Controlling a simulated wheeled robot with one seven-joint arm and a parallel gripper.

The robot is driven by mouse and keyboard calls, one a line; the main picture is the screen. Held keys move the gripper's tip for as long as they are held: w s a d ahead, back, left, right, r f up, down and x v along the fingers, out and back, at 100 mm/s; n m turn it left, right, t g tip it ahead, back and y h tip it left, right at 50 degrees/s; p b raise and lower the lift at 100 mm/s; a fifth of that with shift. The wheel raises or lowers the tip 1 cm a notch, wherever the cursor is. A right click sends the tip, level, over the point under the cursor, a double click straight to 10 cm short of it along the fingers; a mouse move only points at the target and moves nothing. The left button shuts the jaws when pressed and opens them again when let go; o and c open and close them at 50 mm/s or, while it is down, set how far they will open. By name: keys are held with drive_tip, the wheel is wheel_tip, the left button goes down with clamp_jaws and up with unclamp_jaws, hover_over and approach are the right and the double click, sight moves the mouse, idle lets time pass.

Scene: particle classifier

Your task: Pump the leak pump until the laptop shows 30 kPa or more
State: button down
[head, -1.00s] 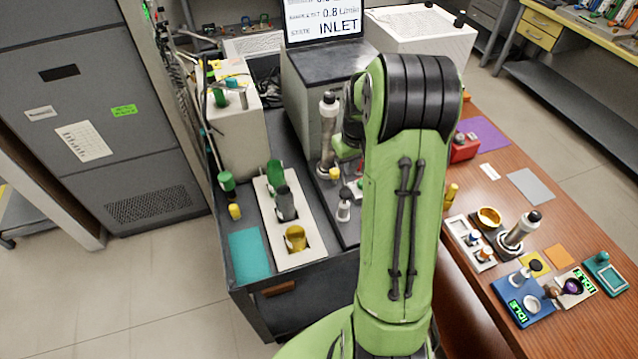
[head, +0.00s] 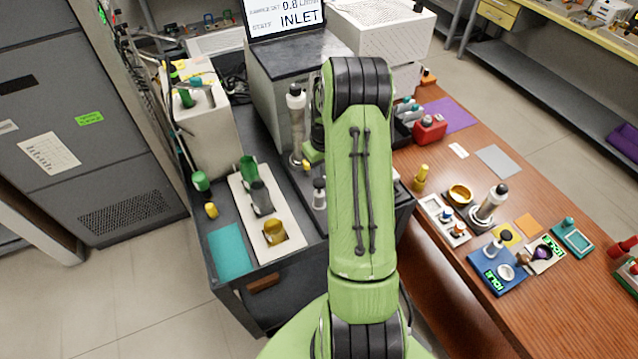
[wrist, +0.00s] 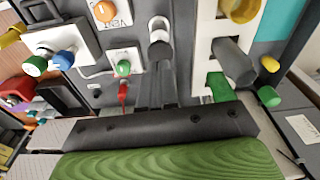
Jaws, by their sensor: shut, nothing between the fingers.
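The laptop (head: 286,15) at the top of the head view is cut off by the frame. Its screen reads "0.8" and "STATE INLET"; no kPa figure shows. No label marks the leak pump. A silver cylinder with a black cap (head: 296,122) stands upright on the dark bench, left of my arm. A small white plunger with a dark knob (head: 319,193) stands in front of it. In the head view my gripper is mostly hidden behind my green arm. In the wrist view my gripper (wrist: 165,85) is shut and empty, its dark fingers over the bench.
The wooden table (head: 450,110) at right holds another silver cylinder (head: 490,203) and small devices. In the wrist view are an orange knob (wrist: 105,11) and a red lever (wrist: 122,92).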

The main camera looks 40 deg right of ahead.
drive_tip(key=f, duration=0.1)
drive_tip(key=f+b, duration=0.1)
drive_tip(key=f, duration=0.1)
drive_tip(key=shift+w+d+f, duration=0.1)
drive_tip(key=shift+w+f, duration=0.1)
drive_tip(key=shift+f, duration=0.1)
wheel_tip(320, 180, down, 4)
drive_tip(key=b, duration=0.3)
drive_tip(key=shift+r+b, duration=0.15)
drive_tip(key=shift+b, duration=0.15)
drive_tip(key=shift+s+r, duration=0.1)
drive_tip(key=shift+r, duration=0.1)
drive_tip(key=s+r, duration=0.1)
drive_tip(key=s, duration=0.2)
wheel_tip(320, 180, up, 16)
hover_over(321, 183)
drive_tip(key=s+a, duration=0.1)
drive_tip(key=s, duration=0.4)
drive_tip(key=shift+w+f+p, duration=0.1)
drive_tip(key=shift+w+p, duration=0.15)
drive_tip(key=shift+p, duration=0.15)
